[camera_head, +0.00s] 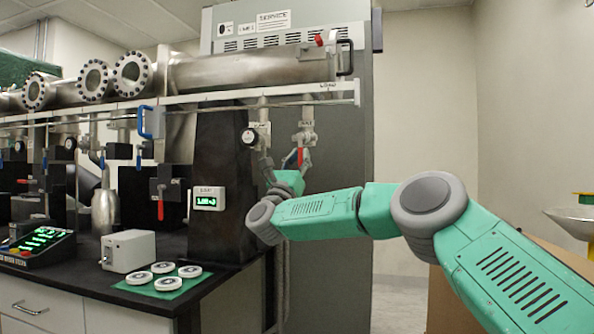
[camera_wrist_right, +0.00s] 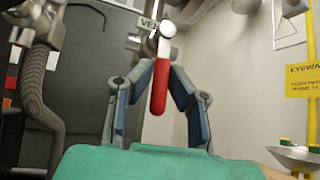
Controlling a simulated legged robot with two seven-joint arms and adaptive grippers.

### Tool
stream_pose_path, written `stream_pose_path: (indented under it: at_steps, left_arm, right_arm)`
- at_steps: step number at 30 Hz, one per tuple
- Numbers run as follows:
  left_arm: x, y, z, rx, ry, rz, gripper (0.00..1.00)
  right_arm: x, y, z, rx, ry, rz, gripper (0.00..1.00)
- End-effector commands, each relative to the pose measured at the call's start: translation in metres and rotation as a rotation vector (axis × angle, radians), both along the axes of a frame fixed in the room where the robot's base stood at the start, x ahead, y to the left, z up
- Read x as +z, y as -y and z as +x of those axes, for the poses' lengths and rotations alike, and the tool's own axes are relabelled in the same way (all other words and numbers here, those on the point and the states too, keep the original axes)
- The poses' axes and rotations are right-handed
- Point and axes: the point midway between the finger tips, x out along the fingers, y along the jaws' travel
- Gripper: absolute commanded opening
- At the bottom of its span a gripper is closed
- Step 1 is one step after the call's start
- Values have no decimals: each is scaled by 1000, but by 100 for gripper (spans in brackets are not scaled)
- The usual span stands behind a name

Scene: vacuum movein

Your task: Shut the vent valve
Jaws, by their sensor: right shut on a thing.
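The vent valve has a red lever (camera_wrist_right: 158,88) with a silver top, and it hangs straight down in the right wrist view below a label that begins "VE". In the head view a small part of the red lever (camera_head: 300,156) shows under the silver valve fittings, largely hidden by my gripper. My right gripper (camera_wrist_right: 162,72) is shut on the lever, with a blue-grey finger on each side of it. It also shows small in the head view (camera_head: 300,162), at the end of my green arm. My left gripper is out of view.
A steel pipe (camera_head: 250,70) runs above on a white rail. Another red-handled valve (camera_head: 160,208) hangs to the left. A black bench (camera_head: 100,285) holds a white box (camera_head: 128,250) and several white discs. A corrugated hose (camera_wrist_right: 35,100) hangs left in the wrist view.

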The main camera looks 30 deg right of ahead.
Motion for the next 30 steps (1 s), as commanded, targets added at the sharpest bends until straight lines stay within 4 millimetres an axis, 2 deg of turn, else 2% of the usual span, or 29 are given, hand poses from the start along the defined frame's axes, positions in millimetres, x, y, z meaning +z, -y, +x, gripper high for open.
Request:
stream_pose_path:
  at_steps: [1, 9, 24, 25, 26, 30]
  left_arm:
    - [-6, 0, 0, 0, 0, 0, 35]
    - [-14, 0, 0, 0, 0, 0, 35]
    - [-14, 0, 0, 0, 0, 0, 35]
    - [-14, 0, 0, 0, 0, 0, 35]
    - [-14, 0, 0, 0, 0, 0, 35]
    - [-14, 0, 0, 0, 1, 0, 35]
  right_arm:
    - [-11, 2, 3, -2, 1, 20, 0]
    - [-9, 2, 3, 1, 49, 63, 0]
    - [-8, -1, 5, 6, 53, 67, 0]
    - [-8, -2, 5, 6, 53, 67, 24]
    - [-8, -2, 5, 6, 53, 66, 33]
    - [-4, -3, 2, 4, 60, 64, 33]
